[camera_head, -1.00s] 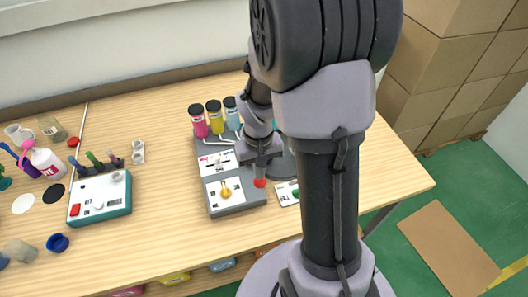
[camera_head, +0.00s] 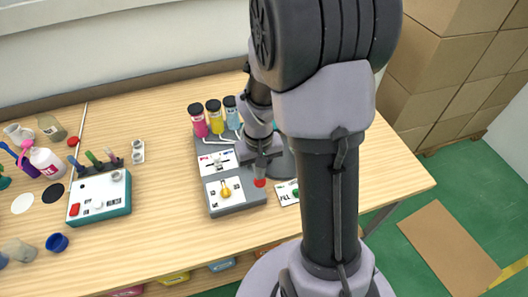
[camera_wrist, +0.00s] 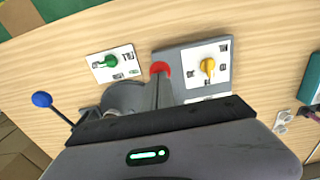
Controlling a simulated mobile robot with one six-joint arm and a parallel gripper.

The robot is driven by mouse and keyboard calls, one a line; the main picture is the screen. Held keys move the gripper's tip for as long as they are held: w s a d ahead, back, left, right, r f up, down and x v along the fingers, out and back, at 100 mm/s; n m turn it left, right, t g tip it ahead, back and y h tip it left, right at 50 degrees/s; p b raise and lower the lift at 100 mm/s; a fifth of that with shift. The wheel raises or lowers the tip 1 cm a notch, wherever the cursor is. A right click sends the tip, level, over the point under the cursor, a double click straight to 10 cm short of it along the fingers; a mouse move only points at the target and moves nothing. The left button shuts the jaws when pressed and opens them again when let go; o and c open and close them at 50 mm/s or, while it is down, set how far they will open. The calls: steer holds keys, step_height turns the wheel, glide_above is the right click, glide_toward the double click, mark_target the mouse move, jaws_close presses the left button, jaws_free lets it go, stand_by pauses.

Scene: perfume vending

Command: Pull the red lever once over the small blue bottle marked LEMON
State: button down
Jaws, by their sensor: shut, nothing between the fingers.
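The red knob of the lever (camera_head: 260,183) shows beside the front right edge of the grey dispenser (camera_head: 238,206). It is also in the wrist view (camera_wrist: 160,68), right at the tips of my gripper (camera_wrist: 160,88). My gripper is shut with nothing between its fingers; whether it touches the knob I cannot tell. The lever's shaft is hidden. A light blue bottle (camera_head: 232,114) with a dark cap stands at the dispenser's back, beside a yellow bottle (camera_head: 214,118) and a pink one (camera_head: 198,121). No LEMON label is readable.
A yellow knob (camera_wrist: 208,66) sits on the dispenser's white panel. A card with a green knob (camera_wrist: 111,62) lies beside it. A blue ball on a rod (camera_wrist: 41,99) stands left in the wrist view.

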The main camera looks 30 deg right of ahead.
mark_target(260, 182)
steer(key=shift+f+b, duration=2.45)
steer(key=shift+f, duration=0.55)
steer(key=shift+r, duration=0.15)
step_height(260, 182, up, 9)
steer(key=p, duration=0.7)
steer(key=shift+r+p, duration=0.15)
steer(key=shift+p, duration=0.25)
